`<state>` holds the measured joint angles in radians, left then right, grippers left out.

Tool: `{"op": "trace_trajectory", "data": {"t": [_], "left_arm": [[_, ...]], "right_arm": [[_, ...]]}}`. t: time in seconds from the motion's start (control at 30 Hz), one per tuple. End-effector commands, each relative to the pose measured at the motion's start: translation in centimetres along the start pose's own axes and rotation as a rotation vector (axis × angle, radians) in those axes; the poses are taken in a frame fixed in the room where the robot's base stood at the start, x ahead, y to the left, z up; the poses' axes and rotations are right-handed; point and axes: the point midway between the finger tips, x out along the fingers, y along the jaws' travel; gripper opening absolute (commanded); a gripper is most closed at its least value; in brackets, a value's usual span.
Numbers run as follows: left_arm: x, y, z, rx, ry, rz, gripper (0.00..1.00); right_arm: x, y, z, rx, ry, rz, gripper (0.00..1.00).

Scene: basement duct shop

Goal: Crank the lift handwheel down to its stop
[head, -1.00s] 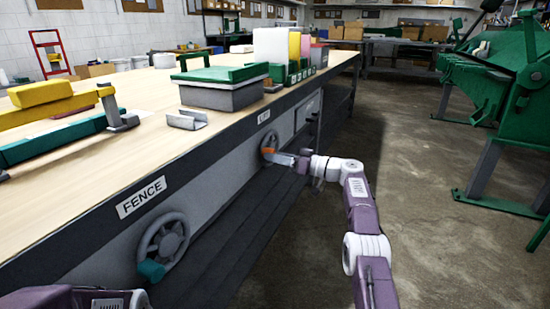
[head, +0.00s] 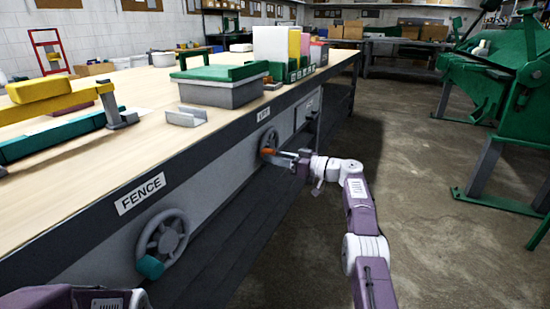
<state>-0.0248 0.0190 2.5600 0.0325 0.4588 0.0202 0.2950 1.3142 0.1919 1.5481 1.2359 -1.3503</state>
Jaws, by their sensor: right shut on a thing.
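The lift handwheel (head: 268,139) is a small grey wheel on the front panel of the long workbench, under a small white label (head: 264,115) too small to read surely. Its orange crank handle (head: 267,151) sits at the wheel's lower part. My right gripper (head: 275,154) reaches in from the right and is shut on the orange handle; its fingers hide part of the handle and lower rim. My left arm shows only at the bottom left edge, and its gripper is out of view.
A second handwheel (head: 163,237) with a teal handle, under the FENCE label (head: 141,193), sits nearer on the panel. The workbench (head: 150,130) carries a grey case with a green lid (head: 220,85). A green machine (head: 500,90) stands right; the floor between is clear.

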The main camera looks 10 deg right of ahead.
Motion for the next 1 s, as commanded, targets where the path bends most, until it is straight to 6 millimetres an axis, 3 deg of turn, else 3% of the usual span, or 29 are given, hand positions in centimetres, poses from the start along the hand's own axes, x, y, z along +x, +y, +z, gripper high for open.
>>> {"op": "trace_trajectory", "data": {"t": [0.97, 1.0], "left_arm": [[0.06, 0.00, 0.00, 0.000, 0.000, 0.000, 0.36], [0.06, 0.00, 0.00, 0.000, 0.000, 0.000, 0.36]], "right_arm": [[-0.07, 0.14, 0.21, -0.007, -0.002, 0.003, 0.00], [-0.07, 0.14, 0.21, -0.007, -0.002, 0.003, 0.42]]}}
